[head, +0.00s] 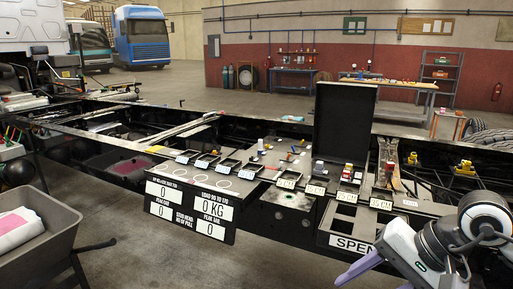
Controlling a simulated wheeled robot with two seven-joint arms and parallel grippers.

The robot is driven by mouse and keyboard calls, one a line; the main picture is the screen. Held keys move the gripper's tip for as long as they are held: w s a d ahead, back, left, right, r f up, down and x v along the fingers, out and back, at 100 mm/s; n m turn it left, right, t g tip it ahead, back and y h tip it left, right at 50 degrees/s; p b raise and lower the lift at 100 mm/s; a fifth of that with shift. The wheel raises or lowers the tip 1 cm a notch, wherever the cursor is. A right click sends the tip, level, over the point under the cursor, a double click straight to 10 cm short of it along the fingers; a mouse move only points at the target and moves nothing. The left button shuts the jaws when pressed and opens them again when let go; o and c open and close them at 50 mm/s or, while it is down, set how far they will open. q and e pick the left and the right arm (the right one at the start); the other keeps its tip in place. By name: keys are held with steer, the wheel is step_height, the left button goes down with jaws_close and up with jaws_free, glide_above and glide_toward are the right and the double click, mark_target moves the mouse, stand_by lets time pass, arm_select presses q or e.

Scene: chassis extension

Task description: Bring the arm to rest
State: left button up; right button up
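My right arm (480,225) comes in at the lower right corner, with a white and dark grey wrist. Its gripper (378,277) is at the bottom edge, in front of the black bench panel. Two pale purple fingers show, apart from each other and partly cut off by the frame edge. I see nothing held between them. My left arm and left gripper are not in view.
A black workbench (190,205) with small trays, labels and an upright dark panel (343,122) runs across the middle. A grey bin (40,250) stands at lower left. Bare floor shows between bin and bench. Trucks and a tool table (390,82) stand far behind.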

steer(key=s+a+r+m+t+y+b, duration=0.1)
steer(key=s+a+m+t+y, duration=0.1)
steer(key=a+m+y, duration=0.65)
steer(key=s+a+m+t+y+b, duration=0.15)
steer(key=a+m+y, duration=0.35)
steer(key=a+m, duration=0.6)
steer(key=w+d+f+m+t+h+b, duration=0.1)
steer(key=d+f+m+t+h, duration=0.4)
steer(key=f+m, duration=0.75)
steer(key=w+d+f+m+t+h+b, duration=0.15)
steer(key=d+f+m+t+h, duration=0.45)
steer(key=m, duration=1.2)
steer(key=s+d+f+m+g+h, duration=0.1)
steer(key=s+f+m+g, duration=0.3)
steer(key=f, duration=0.6)
steer(key=s+d+f+m+g+h+b, duration=0.1)
steer(key=s+f+m+g+h, duration=0.3)
steer(key=s+f+m, duration=0.4)
steer(key=s+d+f+g, duration=0.1)
steer(key=s+f, duration=0.1)
steer(key=s, duration=0.1)
steer(key=shift+s+f, duration=0.3)
